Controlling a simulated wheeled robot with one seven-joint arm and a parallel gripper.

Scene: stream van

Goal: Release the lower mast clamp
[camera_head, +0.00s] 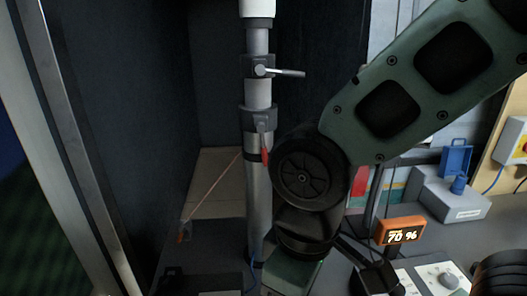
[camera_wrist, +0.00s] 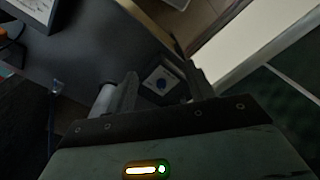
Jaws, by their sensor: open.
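The mast (camera_head: 259,200) is a grey metal pole standing upright left of my arm in the head view. The lower mast clamp (camera_head: 258,118) is a dark collar around it, with a red-ended lever (camera_head: 265,150) hanging down along the pole. A higher clamp (camera_head: 258,67) has a pale lever sticking out to the right. My gripper (camera_wrist: 160,70) shows in the wrist view with its two dark fingers apart and nothing held between them. Its fingers are not visible in the head view. A pale cylinder lies beside the left finger; I cannot tell whether it is the mast.
My arm fills the right of the mast. An orange display (camera_head: 400,231) reading 70 % and a grey box with a blue top (camera_head: 451,197) stand on the right-hand worktop. A thin cord runs from the mast to the lower left. Dark walls flank the mast.

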